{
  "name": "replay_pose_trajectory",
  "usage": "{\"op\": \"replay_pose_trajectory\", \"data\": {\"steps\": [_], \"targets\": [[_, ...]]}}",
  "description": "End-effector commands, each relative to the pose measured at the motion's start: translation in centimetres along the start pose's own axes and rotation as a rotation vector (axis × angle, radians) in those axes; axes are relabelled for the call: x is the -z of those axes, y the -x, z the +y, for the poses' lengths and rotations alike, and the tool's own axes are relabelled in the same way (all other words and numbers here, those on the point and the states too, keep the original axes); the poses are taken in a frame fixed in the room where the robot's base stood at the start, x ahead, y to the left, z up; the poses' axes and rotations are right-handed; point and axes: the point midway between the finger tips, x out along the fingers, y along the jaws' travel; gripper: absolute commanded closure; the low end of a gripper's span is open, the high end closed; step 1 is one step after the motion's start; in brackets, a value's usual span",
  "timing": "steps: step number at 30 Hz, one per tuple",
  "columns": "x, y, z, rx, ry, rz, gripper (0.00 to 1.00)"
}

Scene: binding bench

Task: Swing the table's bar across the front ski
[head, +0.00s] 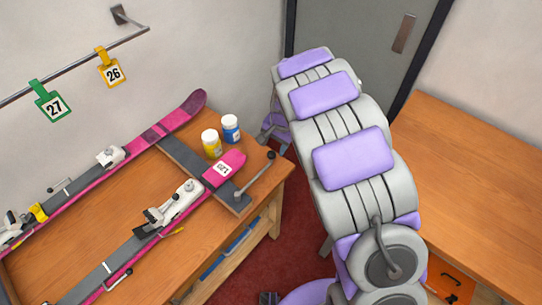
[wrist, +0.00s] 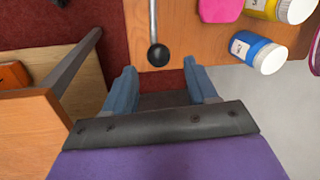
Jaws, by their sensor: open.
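The front ski (head: 140,240), pink and black with a white label on its tip, lies along the near side of the wooden table (head: 205,250); its pink tip (wrist: 220,8) shows in the wrist view. The table's bar (head: 254,178) is a grey rod with a black ball knob (head: 271,155), pivoted on a dark plate near the table's right corner. It angles away beside the ski tip, not across it. In the wrist view the knob (wrist: 158,55) hangs past the table edge, just ahead of my gripper (wrist: 163,85). My gripper is open and empty, its fingers apart on either side below the knob.
A yellow jar (head: 211,144) and a blue jar (head: 231,129) stand close behind the front ski's tip. A rear ski (head: 125,150) lies behind. Another wooden bench (head: 480,180) is at right.

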Motion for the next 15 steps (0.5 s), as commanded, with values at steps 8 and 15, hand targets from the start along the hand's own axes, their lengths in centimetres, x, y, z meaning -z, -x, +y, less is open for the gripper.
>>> {"op": "replay_pose_trajectory", "data": {"steps": [8, 15], "targets": [[0.0, -4.8, 0.2, -0.001, 0.001, -0.002, 0.43], [0.0, -6.4, 0.1, 0.0, 0.001, 0.0, 0.43]]}}
